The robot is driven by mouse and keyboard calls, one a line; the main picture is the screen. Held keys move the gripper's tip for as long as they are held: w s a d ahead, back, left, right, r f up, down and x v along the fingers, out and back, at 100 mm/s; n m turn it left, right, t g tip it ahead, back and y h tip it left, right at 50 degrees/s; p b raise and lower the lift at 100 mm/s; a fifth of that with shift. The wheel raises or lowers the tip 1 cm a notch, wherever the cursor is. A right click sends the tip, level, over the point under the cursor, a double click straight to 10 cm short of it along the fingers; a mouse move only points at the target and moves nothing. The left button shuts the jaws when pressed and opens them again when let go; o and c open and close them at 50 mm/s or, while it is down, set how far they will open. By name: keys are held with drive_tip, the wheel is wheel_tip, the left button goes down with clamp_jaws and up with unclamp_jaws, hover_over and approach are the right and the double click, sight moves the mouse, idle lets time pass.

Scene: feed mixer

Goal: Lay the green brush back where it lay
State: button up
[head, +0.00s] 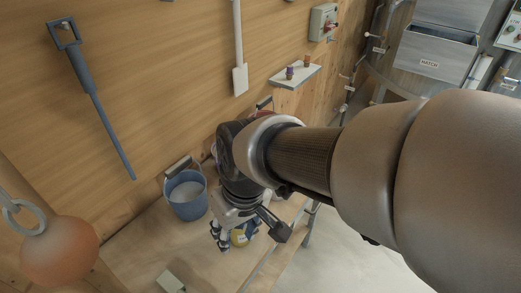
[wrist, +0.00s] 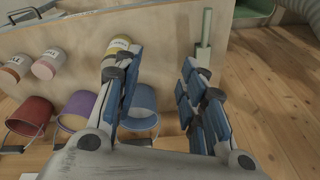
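My gripper (head: 235,236) hangs low over the wooden bench (head: 135,245), right of a blue bucket. In the wrist view my gripper (wrist: 155,62) has its two blue-padded fingers wide apart, with nothing held between them. A pale green upright piece (wrist: 204,42) with a narrow top and wider lower end stands just beyond the right finger, apart from it. It may be the green brush; I cannot tell for sure. A small pale green block (head: 170,282) lies on the bench at the head view's bottom edge, partly cut off. My arm hides part of the bench.
The blue bucket (head: 187,198) stands by the wooden wall. The wrist view shows a red bucket (wrist: 28,116), a purple bucket (wrist: 76,111) and pale cans (wrist: 47,64). A small shelf (head: 296,76) holds two small items.

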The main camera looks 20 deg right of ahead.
drive_tip(key=s+d+r+m+t, duration=0.1)
drive_tip(key=s+d+r+m, duration=0.1)
drive_tip(key=s+d, duration=0.2)
drive_tip(key=s+d+r+m+t+h, duration=0.1)
drive_tip(key=s+d+r+m+t, duration=0.1)
drive_tip(key=d, duration=0.4)
drive_tip(key=shift+s+d+r+h, duration=0.3)
drive_tip(key=shift+s+r, duration=0.45)
drive_tip(key=shift+s, duration=0.2)
drive_tip(key=shift+c, duration=0.6)
drive_tip(key=shift+d, duration=0.15)
